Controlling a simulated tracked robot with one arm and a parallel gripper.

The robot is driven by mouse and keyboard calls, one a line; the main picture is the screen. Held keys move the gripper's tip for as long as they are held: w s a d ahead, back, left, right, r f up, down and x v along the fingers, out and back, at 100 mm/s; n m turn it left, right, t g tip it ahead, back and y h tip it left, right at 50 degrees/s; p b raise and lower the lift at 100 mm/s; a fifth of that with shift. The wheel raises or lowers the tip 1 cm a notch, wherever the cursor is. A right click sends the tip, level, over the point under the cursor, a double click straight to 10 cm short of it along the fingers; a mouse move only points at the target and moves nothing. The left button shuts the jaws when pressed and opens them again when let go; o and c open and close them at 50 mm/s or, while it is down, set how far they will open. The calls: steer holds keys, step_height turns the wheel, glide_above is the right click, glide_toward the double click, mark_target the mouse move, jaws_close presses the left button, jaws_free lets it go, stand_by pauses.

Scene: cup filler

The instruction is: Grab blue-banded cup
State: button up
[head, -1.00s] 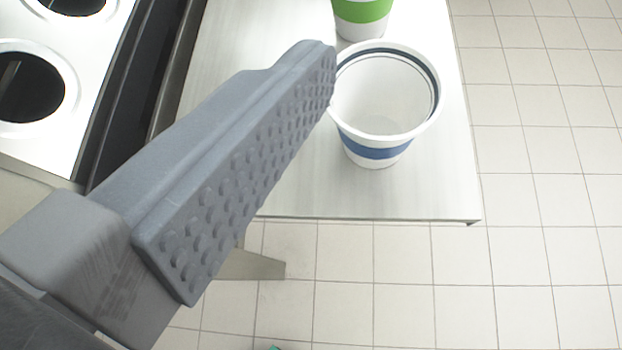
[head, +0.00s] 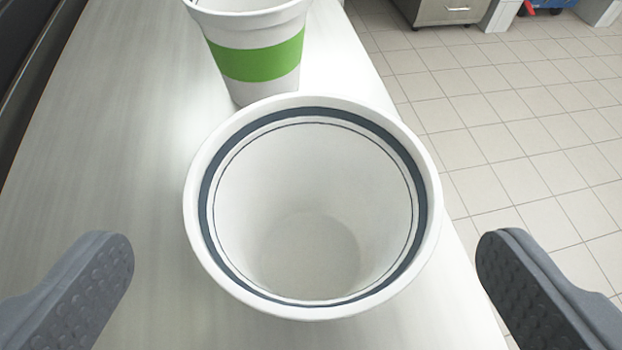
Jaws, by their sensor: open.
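The blue-banded cup (head: 313,215) is white, upright and empty, with a dark ring inside its rim. It stands on the pale table, large in the middle of the head view. Its outer blue band is hidden from this angle. My gripper (head: 305,265) is open, with one grey finger to the left of the cup and the other to the right. Both fingertips are apart from the cup wall, low in the picture and on the near side of the cup.
A white cup with a green band (head: 258,60) stands close behind the blue-banded cup. The pale table (head: 110,150) has free room to the left, and its right edge runs close beside the cups. Tiled floor (head: 500,140) and a grey cabinet (head: 445,10) lie beyond.

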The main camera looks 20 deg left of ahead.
mark_target(315, 196)
steer(key=shift+w+r+b+x, duration=0.15)
steer(key=shift+b+x, duration=0.25)
steer(key=shift+x, duration=1.1)
steer(key=shift+w+r+b+x, duration=0.15)
steer(key=shift+b+x, duration=0.2)
steer(key=shift+x, duration=1.1)
steer(key=shift+d, duration=0.1)
steer(key=c, duration=0.8)
